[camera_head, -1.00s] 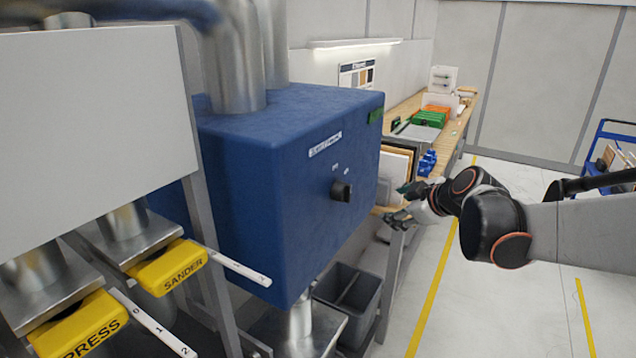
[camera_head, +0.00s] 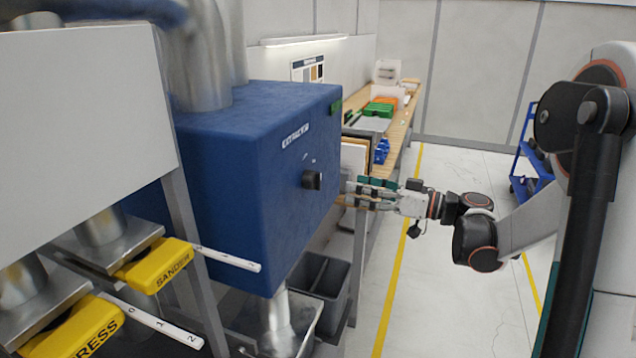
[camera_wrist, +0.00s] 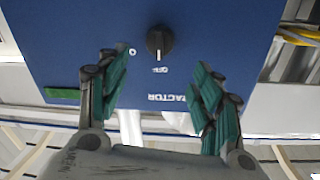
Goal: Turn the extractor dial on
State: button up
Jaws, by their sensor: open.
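The extractor is a blue box (camera_head: 240,190) with a white label on its front face. Its black dial (camera_head: 312,180) sticks out from that face. In the wrist view the dial (camera_wrist: 160,41) is upside down, with its white pointer line toward the "OFF" mark. My gripper (camera_head: 350,193) is open, its green-padded fingers pointing at the front face. In the wrist view the fingers (camera_wrist: 163,82) stand on either side of the dial's line, with the dial between and beyond the tips. I cannot tell any contact; the gripper looks empty.
Yellow SANDER (camera_head: 155,266) and PRESS (camera_head: 85,328) gate handles are at the lower left. A wooden bench (camera_head: 398,125) with green and blue items stands behind. A grey bin (camera_head: 325,280) sits below the extractor. Floor to the right is clear, with a blue cart (camera_head: 530,165) beyond.

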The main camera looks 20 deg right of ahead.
aim_at(320, 181)
jog(key=b+x, duration=0.1)
jog(key=x, duration=1)
jog(key=c, duration=1.1)
